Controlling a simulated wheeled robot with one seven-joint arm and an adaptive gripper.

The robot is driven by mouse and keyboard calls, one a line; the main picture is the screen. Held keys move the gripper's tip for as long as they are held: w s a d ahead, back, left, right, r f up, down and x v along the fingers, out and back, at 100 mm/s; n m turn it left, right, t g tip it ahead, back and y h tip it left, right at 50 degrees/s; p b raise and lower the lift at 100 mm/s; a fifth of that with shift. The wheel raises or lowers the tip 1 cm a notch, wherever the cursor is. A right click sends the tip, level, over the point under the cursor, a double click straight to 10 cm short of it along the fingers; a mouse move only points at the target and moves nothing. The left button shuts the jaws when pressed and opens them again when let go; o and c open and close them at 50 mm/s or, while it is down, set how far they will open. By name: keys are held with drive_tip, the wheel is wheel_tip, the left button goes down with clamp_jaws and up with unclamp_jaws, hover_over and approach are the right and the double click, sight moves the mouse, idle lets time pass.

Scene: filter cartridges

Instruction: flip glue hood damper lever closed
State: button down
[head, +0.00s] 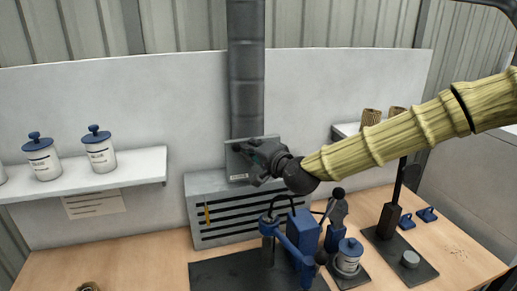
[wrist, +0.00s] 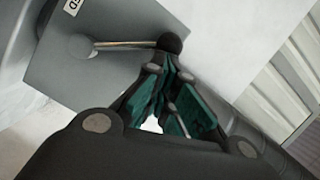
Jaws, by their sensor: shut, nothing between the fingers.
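The glue hood (head: 215,232) is a grey slotted box at the back of the bench, with a dark duct (head: 246,70) rising above it. A grey damper plate (head: 236,166) is at the duct's foot; it also shows in the wrist view (wrist: 120,80). The damper lever (wrist: 125,45) is a thin metal rod from a round pivot to a black knob (wrist: 170,43). My gripper (head: 250,160) is in front of the plate and hides the lever in the head view. Its closed fingertips (wrist: 167,64) are right by the knob; I cannot tell whether they touch.
A blue press-like tool (head: 300,245) stands on a dark mat below my arm. A blue-lidded jar (head: 348,256) and a black stand (head: 392,215) are to its right. A left shelf (head: 90,186) holds white jars. The bench's left front is mostly clear.

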drive_tip(key=a+n, duration=0.1)
drive_tip(key=a+f+n+h+b, duration=0.1)
drive_tip(key=n, duration=0.1)
drive_tip(key=s+a+f+n, duration=0.1)
drive_tip(key=shift+s+a+g+h+b, duration=0.1)
drive_tip(key=shift+a+g+h+b, duration=0.2)
drive_tip(key=shift+a+h+b, duration=0.1)
drive_tip(key=f+n, duration=0.1)
drive_tip(key=a+f+n+h+b, duration=0.1)
drive_tip(key=n, duration=0.1)
drive_tip(key=shift+s+a, duration=0.25)
drive_tip(key=shift+a, duration=0.05)
drive_tip(key=shift+a+f+b, duration=0.15)
drive_tip(key=shift+f+b, duration=0.25)
drive_tip(key=shift+b, duration=0.15)
drive_tip(key=shift+s+a, duration=0.1)
drive_tip(key=shift+r, duration=0.1)
drive_tip(key=shift+r, duration=0.25)
drive_tip(key=r+b+v, duration=0.1)
drive_tip(key=b+v, duration=0.1)
drive_tip(key=v, duration=1)
drive_tip(key=shift+d+r, duration=0.45)
drive_tip(key=shift+r, duration=0.05)
